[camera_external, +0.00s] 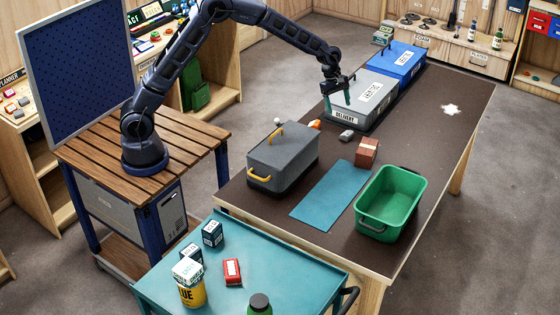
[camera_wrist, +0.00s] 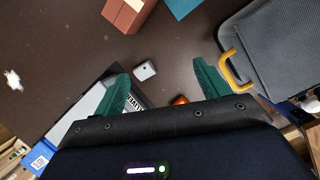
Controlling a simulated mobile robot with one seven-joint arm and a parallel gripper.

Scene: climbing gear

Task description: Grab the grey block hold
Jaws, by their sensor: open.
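The grey block hold (camera_external: 346,135) is a small light grey block lying on the dark table top, in front of the grey delivery box. It also shows in the wrist view (camera_wrist: 144,70), between my two green fingers and nearer the left one. My gripper (camera_external: 337,103) is open and empty, with its fingers pointing down. It is above the table by the delivery box and apart from the hold. In the wrist view, my gripper (camera_wrist: 161,75) has its fingers spread wide on either side of the hold.
An orange piece (camera_external: 315,124) lies left of the hold. The delivery box (camera_external: 376,97) and a blue box (camera_external: 398,62) stand behind. A grey toolbox (camera_external: 283,160), brick-coloured block (camera_external: 367,152), teal mat (camera_external: 332,194) and green bin (camera_external: 390,202) occupy the nearer table.

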